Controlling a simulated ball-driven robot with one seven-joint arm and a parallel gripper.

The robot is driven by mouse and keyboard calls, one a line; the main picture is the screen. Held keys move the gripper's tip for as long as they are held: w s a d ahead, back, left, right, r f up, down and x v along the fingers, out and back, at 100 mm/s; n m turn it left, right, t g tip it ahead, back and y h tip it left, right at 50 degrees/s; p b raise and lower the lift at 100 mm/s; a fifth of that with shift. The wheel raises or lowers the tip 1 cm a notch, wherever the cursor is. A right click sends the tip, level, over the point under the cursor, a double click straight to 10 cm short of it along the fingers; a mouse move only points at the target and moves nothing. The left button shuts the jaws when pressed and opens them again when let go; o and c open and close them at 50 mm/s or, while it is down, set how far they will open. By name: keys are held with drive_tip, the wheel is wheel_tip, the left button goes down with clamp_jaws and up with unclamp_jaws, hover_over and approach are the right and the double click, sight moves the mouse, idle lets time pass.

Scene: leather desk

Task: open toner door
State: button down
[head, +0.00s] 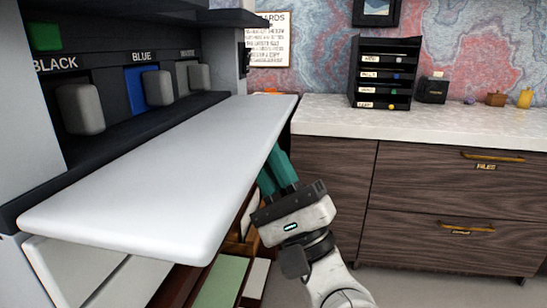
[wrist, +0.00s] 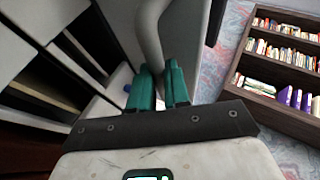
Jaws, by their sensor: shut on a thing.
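The toner door (head: 165,175) is a wide white panel in the head view, swung down and lying nearly flat below the toner bay. Its edge shows in the wrist view as a pale curved strip (wrist: 150,30) running down between my fingers. My gripper (head: 274,170) has teal fingers and reaches up from below at the door's right edge. In the wrist view my gripper (wrist: 157,72) is shut on that edge. The fingertips are partly hidden by the door in the head view. The bay shows grey cartridges (head: 80,108) under labels including BLACK and BLUE.
White trays or panels (head: 75,270) lie below the door. A dark wood cabinet (head: 440,200) with a pale marble top stands to the right, carrying a black labelled organizer (head: 384,75). A bookcase (wrist: 280,60) shows in the wrist view. Grey floor is clear between my arm and the cabinet.

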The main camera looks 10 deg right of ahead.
drive_tip(key=shift+a+f+n+g+y, duration=0.15)
drive_tip(key=shift+a+f+y, duration=0.05)
drive_tip(key=shift+a, duration=0.25)
drive_tip(key=shift+a+f+n+g+y, duration=0.15)
drive_tip(key=shift+a+f+y, duration=0.05)
drive_tip(key=shift+a, duration=0.2)
drive_tip(key=c, duration=1.1)
unclamp_jaws()
drive_tip(key=shift+a, duration=0.15)
drive_tip(key=b+v, duration=0.5)
drive_tip(key=v, duration=0.5)
drive_tip(key=shift+s+d+f+b, duration=0.2)
drive_tip(key=shift+d+b, duration=0.2)
